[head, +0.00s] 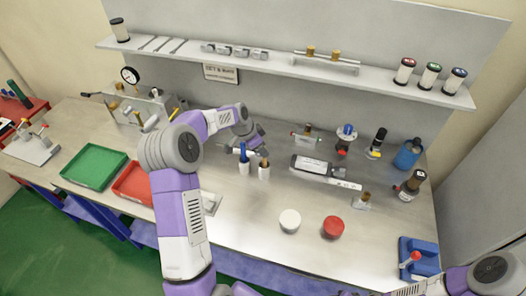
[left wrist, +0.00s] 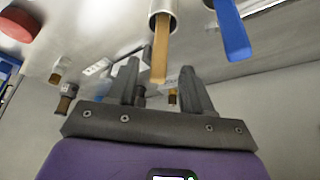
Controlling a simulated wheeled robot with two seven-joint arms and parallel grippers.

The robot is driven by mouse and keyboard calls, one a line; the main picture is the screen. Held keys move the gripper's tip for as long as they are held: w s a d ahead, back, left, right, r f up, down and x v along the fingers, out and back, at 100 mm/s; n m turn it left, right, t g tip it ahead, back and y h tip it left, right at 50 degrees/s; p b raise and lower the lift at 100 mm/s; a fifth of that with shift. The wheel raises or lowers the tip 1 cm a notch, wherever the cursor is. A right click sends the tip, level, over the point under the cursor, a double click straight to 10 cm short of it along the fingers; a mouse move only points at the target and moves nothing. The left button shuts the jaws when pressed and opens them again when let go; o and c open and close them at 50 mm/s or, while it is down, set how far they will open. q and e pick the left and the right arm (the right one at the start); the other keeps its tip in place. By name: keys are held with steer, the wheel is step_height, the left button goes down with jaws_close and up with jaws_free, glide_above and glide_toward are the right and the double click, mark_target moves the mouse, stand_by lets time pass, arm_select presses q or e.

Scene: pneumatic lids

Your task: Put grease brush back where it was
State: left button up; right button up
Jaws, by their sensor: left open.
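Two white cups stand upright side by side on the bench. One holds a blue handle (head: 243,150), the other a wooden handle (head: 265,161); which belongs to the grease brush I cannot tell. My left gripper (head: 257,146) is just above and behind the cups. In the left wrist view its fingers (left wrist: 158,72) are open, and the wooden handle (left wrist: 159,52) lines up with the gap between them, with no visible contact. The blue handle (left wrist: 232,32) lies off to one side there. Brush heads are hidden in the cups. My right arm shows at the lower right, its gripper out of view.
A white round lid (head: 290,219) and a red round lid (head: 333,227) lie in front. Green (head: 94,165) and red (head: 132,184) trays are at the left. A shelf (head: 285,67) runs above.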

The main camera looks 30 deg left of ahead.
arm_select(q)
steer(key=v, duration=0.9)
steer(key=shift+f, duration=0.15)
